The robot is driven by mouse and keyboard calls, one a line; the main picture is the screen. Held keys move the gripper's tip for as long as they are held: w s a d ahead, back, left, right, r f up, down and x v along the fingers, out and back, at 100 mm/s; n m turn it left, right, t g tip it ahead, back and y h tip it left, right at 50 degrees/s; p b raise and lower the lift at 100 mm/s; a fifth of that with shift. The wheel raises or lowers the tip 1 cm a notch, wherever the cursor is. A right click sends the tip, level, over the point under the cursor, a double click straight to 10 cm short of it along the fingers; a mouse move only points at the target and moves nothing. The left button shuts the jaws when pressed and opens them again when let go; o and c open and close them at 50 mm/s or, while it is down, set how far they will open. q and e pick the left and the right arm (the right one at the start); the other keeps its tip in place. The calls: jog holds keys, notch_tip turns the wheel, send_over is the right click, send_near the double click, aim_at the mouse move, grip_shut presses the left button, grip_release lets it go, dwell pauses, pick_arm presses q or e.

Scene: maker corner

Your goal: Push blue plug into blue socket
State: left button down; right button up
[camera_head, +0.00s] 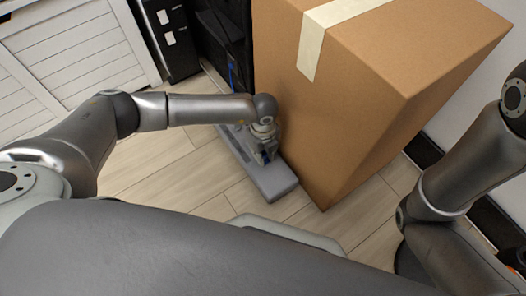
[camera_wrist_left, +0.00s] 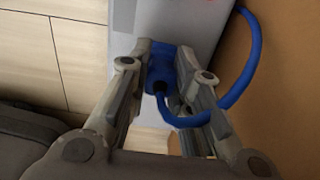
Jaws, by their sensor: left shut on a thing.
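My left gripper (camera_head: 265,155) reaches down over a long grey block (camera_head: 270,184) on the floor, beside the cardboard box. In the left wrist view the left gripper (camera_wrist_left: 163,65) is shut on the blue plug (camera_wrist_left: 161,72), with one finger on each side. A blue cable (camera_wrist_left: 246,70) runs from the plug and loops round to the right. The grey block's pale face (camera_wrist_left: 190,22) shows beyond the plug. I cannot make out a separate blue socket, nor whether the plug touches one. My right arm shows at the right of the head view, but its gripper does not.
A large taped cardboard box (camera_head: 325,120) stands close on the right of the block. A dark cabinet (camera_head: 218,35) and a black panel with white switches (camera_head: 166,30) stand behind. A white slatted door (camera_head: 75,45) is at the left. Wooden floor (camera_head: 160,165) is clear left of the block.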

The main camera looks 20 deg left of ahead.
pick_arm(q)
jog(key=shift+f, duration=0.15)
jog(key=c, duration=1.2)
grip_release()
jog(key=shift+c, duration=0.2)
notch_tip(320, 180, up, 12)
jog(key=shift+s, duration=0.1)
